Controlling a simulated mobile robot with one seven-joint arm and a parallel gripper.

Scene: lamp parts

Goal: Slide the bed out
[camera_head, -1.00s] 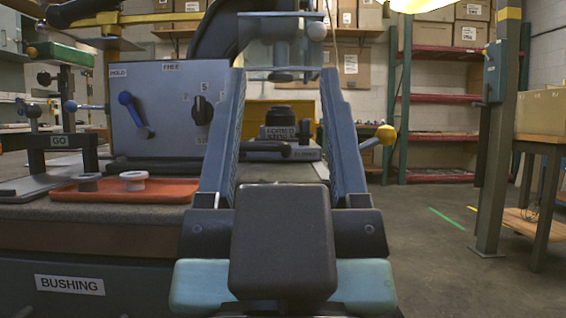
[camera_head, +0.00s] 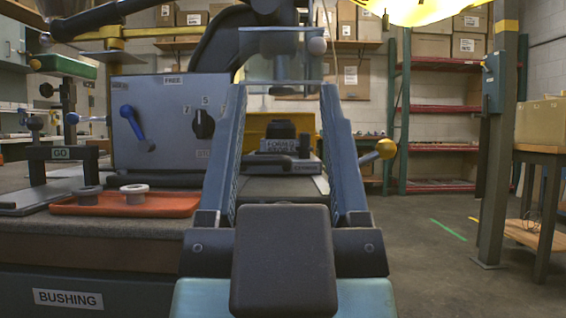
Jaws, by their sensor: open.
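The bed seems to be the low grey slide (camera_head: 305,165) on the machine, seen between my blue arm links. A black form tool (camera_head: 280,131) with a white label sits on it. My arm stands in front of the machine and hides much of the bed's front and sides. I cannot make out my gripper's fingers.
A grey control panel (camera_head: 165,150) with a blue handle and black knob stands left. A red-orange tray (camera_head: 160,203) with two grey rings lies on the bench. A post (camera_head: 495,190) and wooden table (camera_head: 540,149) are at right. Floor (camera_head: 430,262) right of my arm is clear.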

